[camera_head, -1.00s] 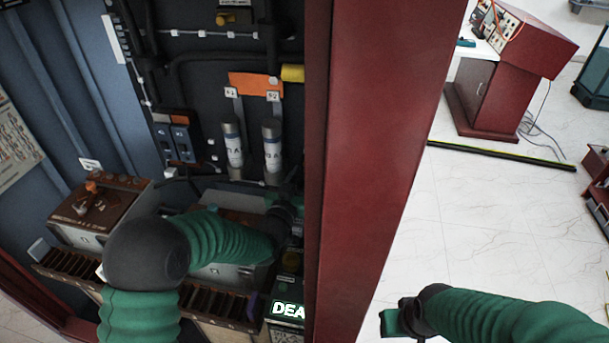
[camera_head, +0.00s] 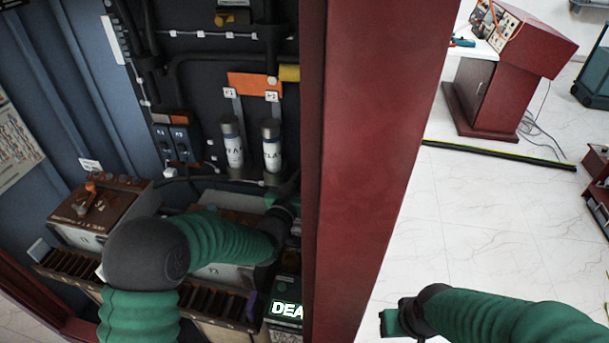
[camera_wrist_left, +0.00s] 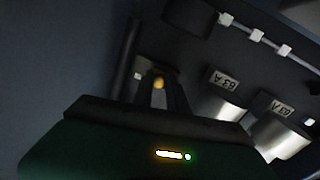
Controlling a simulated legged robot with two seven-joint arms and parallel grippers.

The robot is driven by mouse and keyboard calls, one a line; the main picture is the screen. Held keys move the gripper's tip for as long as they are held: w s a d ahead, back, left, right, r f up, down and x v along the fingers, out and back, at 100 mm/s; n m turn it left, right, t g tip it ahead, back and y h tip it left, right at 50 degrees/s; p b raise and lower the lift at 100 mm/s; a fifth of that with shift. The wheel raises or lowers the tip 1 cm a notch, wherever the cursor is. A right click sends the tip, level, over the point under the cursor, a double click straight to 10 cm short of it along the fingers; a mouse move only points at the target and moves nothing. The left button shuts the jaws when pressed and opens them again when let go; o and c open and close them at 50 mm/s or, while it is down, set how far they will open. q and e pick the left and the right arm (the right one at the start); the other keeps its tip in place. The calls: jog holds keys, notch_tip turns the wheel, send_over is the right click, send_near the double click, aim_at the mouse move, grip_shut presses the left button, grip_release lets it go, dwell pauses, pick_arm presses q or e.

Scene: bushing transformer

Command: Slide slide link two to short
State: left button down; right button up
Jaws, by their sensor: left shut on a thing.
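My left gripper reaches into the cabinet in the head view, and its fingertips are hidden behind the red post (camera_head: 378,130). In the left wrist view, its fingers (camera_wrist_left: 158,92) are shut around a small brass-coloured knob (camera_wrist_left: 158,83) in front of a pale plate. The view is dark, and I cannot tell which slide link this knob belongs to or where the link sits along its travel. My right gripper (camera_head: 393,320) hangs over the floor outside the cabinet, away from the panel, and its jaws are not clear.
Two labelled cylinders (camera_head: 271,148) stand on the panel beneath an orange plate (camera_head: 255,85). Silver cylinders marked 63 A (camera_wrist_left: 281,138) lie right of the fingers in the wrist view. A brown-topped box (camera_head: 98,212) stands lower left.

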pick_arm(q)
jog(key=shift+d, duration=0.1)
dwell(0.6)
jog(key=d, duration=0.1)
jog(key=d+b, duration=0.1)
jog(key=d, duration=0.1)
jog(key=shift+s, duration=0.35)
jog(key=c, duration=1.5)
grip_release()
jog(key=shift+c, duration=0.2)
jog(key=shift+o, duration=1.1)
jog(key=shift+d, duration=0.1)
